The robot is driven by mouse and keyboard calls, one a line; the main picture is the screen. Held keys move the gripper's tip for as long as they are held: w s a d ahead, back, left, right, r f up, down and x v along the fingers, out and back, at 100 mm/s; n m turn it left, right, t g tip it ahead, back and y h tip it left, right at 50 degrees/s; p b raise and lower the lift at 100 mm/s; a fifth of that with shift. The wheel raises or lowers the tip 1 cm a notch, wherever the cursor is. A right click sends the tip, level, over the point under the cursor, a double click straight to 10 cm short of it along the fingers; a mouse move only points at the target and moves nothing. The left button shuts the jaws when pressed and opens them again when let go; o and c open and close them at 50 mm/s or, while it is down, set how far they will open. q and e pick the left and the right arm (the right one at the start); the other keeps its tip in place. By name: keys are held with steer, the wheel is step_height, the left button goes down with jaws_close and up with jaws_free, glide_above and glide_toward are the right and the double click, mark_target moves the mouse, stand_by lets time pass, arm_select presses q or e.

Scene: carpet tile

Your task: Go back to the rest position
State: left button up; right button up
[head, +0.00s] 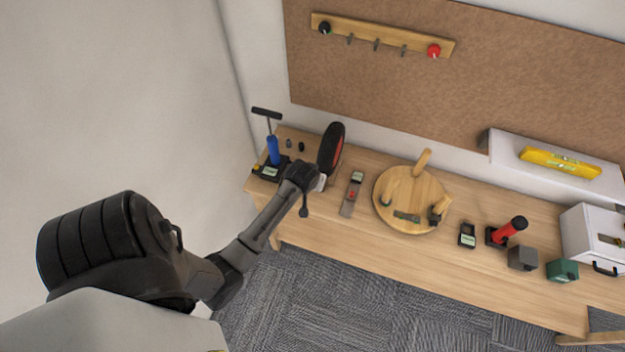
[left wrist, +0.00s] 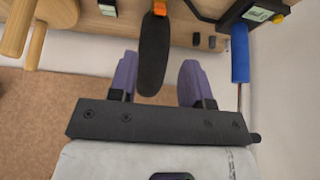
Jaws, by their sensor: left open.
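My left arm reaches in from the left in the head view. Its gripper (head: 318,182) is over the left part of the wooden bench, beside a black and red oval object (head: 331,146) near the wall. In the left wrist view the purple fingers of the gripper (left wrist: 158,80) are apart. A dark elongated object (left wrist: 154,50) with an orange end shows in the gap between them in the picture; I cannot tell how deep it lies. My right gripper is in neither view.
A blue pump (head: 272,150) stands left of the gripper. To the right are a flat tool (head: 351,195), a round wooden board (head: 408,222) with pegs, a red-topped item (head: 511,228) and a white box (head: 590,232). A pegboard rail (head: 383,36) hangs above.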

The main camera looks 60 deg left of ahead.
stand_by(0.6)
arm_select(q)
steer(key=s+d+r+m+t+h+p, duration=0.1)
steer(key=s+d+r+m+t+h, duration=0.15)
steer(key=d+r+m, duration=0.9)
steer(key=s+d+n+g+h+p, duration=0.1)
steer(key=s+d+g+h+p, duration=0.15)
steer(key=s+d, duration=1.15)
step_height(320, 180, down, 36)
steer(key=s+y+b, duration=0.1)
steer(key=b, duration=3.4)
steer(key=shift+s+a+f+g, duration=0.2)
steer(key=shift+s+a+g, duration=0.1)
steer(key=shift+g, duration=0.1)
steer(key=shift+w, duration=0.1)
